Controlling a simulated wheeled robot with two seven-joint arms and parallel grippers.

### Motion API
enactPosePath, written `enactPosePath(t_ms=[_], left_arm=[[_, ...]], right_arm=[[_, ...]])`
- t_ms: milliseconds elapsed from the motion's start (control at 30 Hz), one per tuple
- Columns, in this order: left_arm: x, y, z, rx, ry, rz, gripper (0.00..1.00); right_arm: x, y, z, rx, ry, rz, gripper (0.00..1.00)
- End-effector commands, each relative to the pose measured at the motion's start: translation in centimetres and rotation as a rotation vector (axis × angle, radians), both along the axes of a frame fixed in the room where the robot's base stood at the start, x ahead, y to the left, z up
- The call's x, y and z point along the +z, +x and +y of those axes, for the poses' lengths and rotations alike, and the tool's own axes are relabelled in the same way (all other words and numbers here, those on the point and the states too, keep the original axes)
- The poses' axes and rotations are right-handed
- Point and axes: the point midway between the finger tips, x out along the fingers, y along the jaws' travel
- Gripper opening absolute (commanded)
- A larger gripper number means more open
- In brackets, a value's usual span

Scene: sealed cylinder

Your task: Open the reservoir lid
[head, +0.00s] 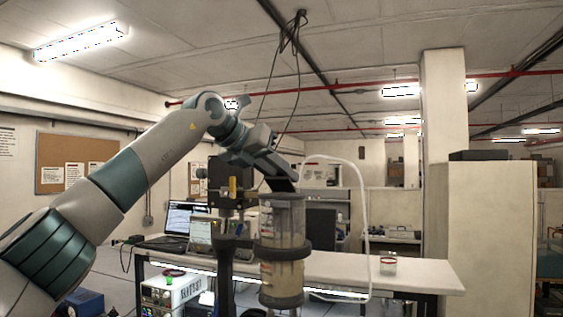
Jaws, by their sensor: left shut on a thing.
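The reservoir (282,242) is a clear upright cylinder with a pale filling, held by dark rings on a stand in the middle of the head view. Its dark lid (283,198) is at the cylinder's top. My left gripper (289,183) comes down from the upper left and is shut on the lid at the top of the reservoir. The fingertips are dark and small, so the exact contact is hard to see. The lid looks level and in line with the cylinder. My right gripper is not in view.
A dark stand with a boxy device (228,182) is just left of the reservoir. A white tube (364,215) loops to its right. Behind is a white bench (415,272) with a laptop (185,222) and a small red-rimmed jar (388,265). Cables hang from the ceiling above.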

Motion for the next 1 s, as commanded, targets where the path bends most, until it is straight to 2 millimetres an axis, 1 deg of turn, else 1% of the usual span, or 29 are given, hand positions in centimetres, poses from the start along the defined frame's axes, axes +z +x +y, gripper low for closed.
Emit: enactPosePath(t_ms=[33, 133, 600, 633, 700, 1000], left_arm=[[0.69, 0.07, -0.01, 0.002, -0.001, 0.006, 0.00], [0.57, 0.16, -0.03, 0.001, 0.006, 0.025, 0.00], [0.47, 0.21, 0.01, 0.001, 0.010, 0.037, 0.00], [0.47, 0.22, 0.01, 0.001, 0.010, 0.037, 0.24], [0.45, 0.20, 0.00, 0.001, 0.010, 0.038, 0.38], [0.23, 0.20, -0.02, 0.000, 0.013, 0.041, 0.38]], right_arm=[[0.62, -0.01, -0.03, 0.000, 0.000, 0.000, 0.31], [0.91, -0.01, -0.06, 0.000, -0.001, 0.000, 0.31], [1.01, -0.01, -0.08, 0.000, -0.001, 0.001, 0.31], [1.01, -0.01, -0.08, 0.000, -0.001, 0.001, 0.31], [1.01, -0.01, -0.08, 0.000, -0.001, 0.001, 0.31], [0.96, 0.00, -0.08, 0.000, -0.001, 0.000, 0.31]])
